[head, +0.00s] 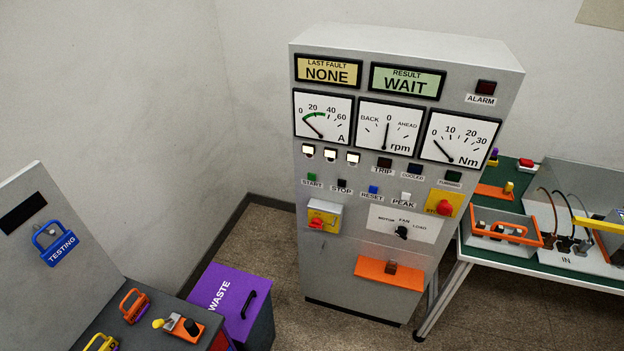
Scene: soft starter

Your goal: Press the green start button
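The result display (407,82) reads WAIT and the last fault display (328,71) reads NONE. Three white lamps (331,155) are lit above the start button. Neither of my grippers is in the head view.
A purple-lidded WASTE bin (225,300) stands left of the cabinet. A bench with a blue TESTING padlock (55,243) is at the lower left. A green-topped table (515,175) with cables and an orange-handled box stands at the right. An orange shelf (389,273) juts from the cabinet's lower front.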

